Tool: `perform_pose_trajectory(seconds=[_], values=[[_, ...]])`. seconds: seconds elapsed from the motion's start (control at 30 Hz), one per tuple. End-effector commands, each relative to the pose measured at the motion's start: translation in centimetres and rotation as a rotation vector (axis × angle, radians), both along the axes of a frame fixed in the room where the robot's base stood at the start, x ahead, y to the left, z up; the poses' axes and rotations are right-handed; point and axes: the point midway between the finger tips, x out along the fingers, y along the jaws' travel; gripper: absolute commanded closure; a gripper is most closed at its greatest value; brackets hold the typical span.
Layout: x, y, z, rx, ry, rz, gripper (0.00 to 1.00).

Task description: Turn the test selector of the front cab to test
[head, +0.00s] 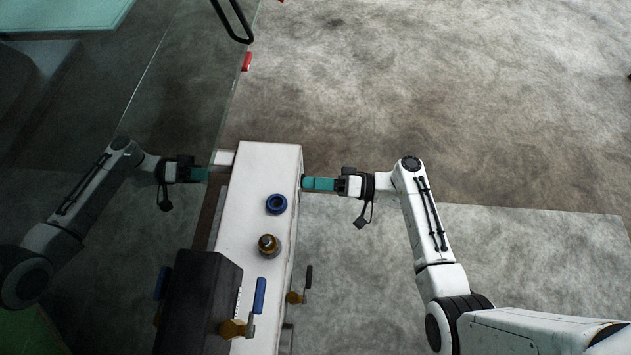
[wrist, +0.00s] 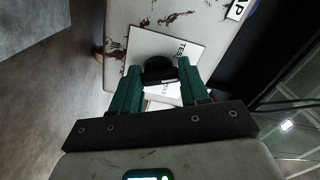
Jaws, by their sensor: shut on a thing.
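The test selector is a black knob (wrist: 159,74) on a white label plate (wrist: 148,42) in the wrist view. The plate carries the print "TEST" on its upper right, and more lettering below the knob is partly covered. My gripper (wrist: 161,66) has its green fingers on either side of the knob and is shut on it. In the head view my gripper (head: 306,183) reaches from the right against the side of the white cabinet (head: 258,165). The knob is hidden in that view. The exact angle of the knob is hard to read.
A black-handled valve (head: 296,297) juts from the near side. Dark glass at left mirrors my arm. The floor at right is clear.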

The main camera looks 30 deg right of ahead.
Motion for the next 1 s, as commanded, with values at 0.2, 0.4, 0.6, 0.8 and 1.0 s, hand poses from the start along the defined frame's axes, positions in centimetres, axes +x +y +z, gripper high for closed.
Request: perform_pose_trajectory(seconds=[0.2,0.4,0.6,0.8,1.0], values=[[-0.10,0.02,-0.27,-0.118,-0.159,0.000,0.86],[-0.08,0.00,-0.36,-0.214,-0.290,0.001,0.86],[-0.07,-0.02,-0.42,-0.287,-0.391,0.001,0.86],[-0.06,-0.03,-0.47,-0.331,-0.451,0.001,0.86],[-0.06,-0.03,-0.51,-0.350,-0.477,0.001,0.86]])
